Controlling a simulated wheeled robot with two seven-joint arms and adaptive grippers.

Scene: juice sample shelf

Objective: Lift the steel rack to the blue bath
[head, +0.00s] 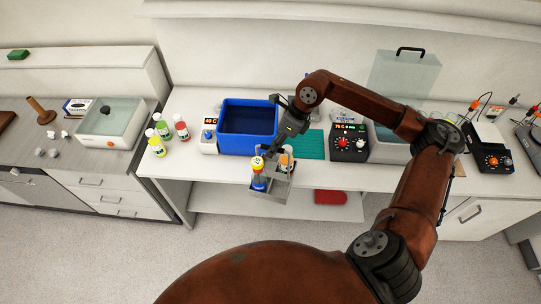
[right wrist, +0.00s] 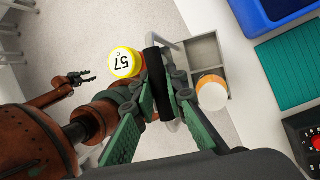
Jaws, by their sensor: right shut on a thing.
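The steel rack (head: 280,196) hangs from my right gripper (head: 270,152), in front of the blue bath (head: 248,146) at the table's front edge. In the right wrist view the right gripper (right wrist: 168,75) is shut on the rack's handle, and the grey rack (right wrist: 207,50) has open compartments. The rack carries a bottle with a yellow cap (right wrist: 125,62) marked 57 and one with an orange and white top (right wrist: 212,92). The blue bath's corner (right wrist: 268,14) shows at the top right. My left gripper (right wrist: 82,77) is far off, empty, its fingers apart.
A white-topped bath with a clear lid (head: 108,118) is on the left counter. A red item (head: 330,197) lies on the lower shelf.

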